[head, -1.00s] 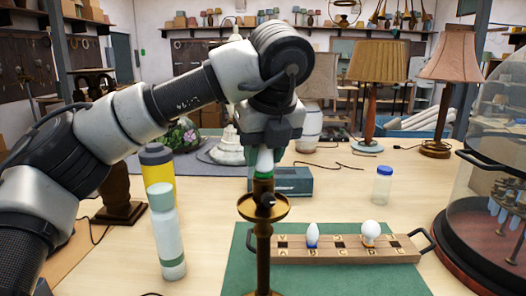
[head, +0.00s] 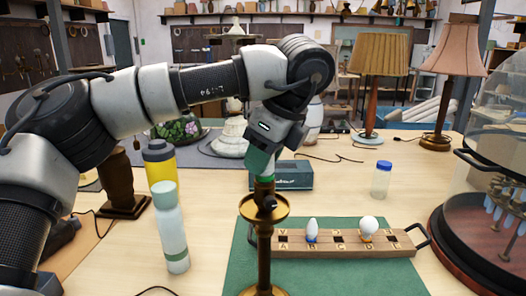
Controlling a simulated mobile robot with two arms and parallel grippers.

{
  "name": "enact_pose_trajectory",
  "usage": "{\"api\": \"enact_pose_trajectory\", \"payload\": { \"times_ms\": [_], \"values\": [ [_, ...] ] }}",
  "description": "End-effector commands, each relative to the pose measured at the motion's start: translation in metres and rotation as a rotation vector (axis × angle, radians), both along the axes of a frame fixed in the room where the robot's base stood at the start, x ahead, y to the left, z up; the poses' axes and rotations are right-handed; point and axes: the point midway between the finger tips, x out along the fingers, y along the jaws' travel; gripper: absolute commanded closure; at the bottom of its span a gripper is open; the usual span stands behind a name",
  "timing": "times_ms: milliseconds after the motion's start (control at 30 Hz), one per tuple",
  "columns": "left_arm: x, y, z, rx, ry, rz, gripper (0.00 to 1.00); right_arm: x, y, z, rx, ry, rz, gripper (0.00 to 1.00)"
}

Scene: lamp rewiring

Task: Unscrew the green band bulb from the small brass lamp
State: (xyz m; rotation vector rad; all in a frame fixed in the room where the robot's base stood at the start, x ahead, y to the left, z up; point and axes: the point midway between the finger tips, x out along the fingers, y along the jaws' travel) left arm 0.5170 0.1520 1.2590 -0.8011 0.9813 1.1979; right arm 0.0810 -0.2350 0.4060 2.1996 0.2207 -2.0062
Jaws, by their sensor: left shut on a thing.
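The small brass lamp (head: 264,240) stands upright on the green mat, with a round brass dish partway up and a socket on top. The green band bulb (head: 265,180) sits at the lamp's top; only its green band shows, just above the socket, and its glass is hidden by my gripper. My left gripper (head: 264,164) points down over the lamp and is shut on the bulb. My right gripper is not in view.
A pale bottle (head: 171,230) and a yellow bottle (head: 160,163) stand left. A glass dome (head: 495,190) is at right.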

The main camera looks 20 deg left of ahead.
Motion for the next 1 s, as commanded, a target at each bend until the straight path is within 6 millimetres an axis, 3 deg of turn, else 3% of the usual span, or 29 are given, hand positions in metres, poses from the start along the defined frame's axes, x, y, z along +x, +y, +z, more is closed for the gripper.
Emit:
{"api": "enact_pose_trajectory", "payload": {
  "times_ms": [200,600,933,967,1000],
  "values": [
    [0.0,0.0,0.002,0.0,0.0,0.058,0.87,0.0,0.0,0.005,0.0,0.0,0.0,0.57],
    [-0.002,-0.001,0.002,0.001,0.001,0.634,0.87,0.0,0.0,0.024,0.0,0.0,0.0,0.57],
    [-0.002,-0.001,0.001,-0.001,0.0,0.699,0.87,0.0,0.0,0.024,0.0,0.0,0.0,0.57],
    [-0.002,-0.001,0.001,-0.001,0.0,0.699,0.62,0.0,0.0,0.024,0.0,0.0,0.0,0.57],
    [-0.002,-0.001,0.001,-0.001,0.0,0.698,0.56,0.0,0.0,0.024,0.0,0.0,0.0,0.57]
  ]
}}
